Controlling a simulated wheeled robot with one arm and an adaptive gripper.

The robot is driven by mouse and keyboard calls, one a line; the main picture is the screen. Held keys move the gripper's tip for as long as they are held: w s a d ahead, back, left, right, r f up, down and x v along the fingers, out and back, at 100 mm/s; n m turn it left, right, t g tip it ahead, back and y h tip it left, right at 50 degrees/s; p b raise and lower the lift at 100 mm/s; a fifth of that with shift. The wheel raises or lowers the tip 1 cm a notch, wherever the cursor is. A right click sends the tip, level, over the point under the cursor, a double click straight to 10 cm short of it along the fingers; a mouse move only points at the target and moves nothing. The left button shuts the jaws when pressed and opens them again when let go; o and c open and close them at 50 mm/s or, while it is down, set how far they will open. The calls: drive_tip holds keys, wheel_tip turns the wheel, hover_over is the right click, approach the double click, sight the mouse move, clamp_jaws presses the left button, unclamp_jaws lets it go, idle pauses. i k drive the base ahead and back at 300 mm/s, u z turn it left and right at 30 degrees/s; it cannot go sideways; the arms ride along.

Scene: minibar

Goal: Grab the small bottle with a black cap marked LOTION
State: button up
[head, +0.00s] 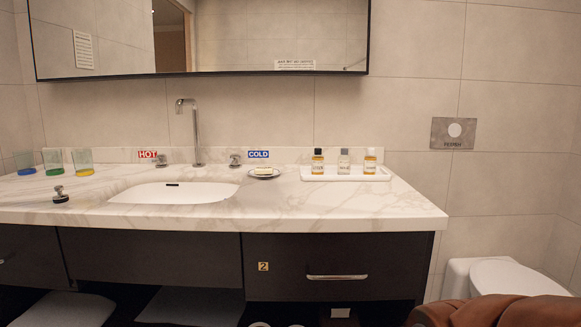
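Three small bottles stand upright in a row on a white tray (347,177) on the right part of the marble counter. The left one (318,163) has a black cap, amber contents and a pale label. The right one (370,163) has a pale cap and amber contents. The labels are too small to read, so I cannot confirm which says LOTION. My gripper is not in view.
A soap dish (264,173) sits left of the tray, near the COLD tap (235,161). The sink (175,193) and several glasses are further left. Counter space in front of the tray is clear. A brown leathery object (495,311) is at lower right, before the toilet (515,278).

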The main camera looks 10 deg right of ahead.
sight(317, 159)
drive_tip(key=u, duration=1.85)
drive_tip(key=i, duration=1)
drive_tip(key=z, duration=1.1)
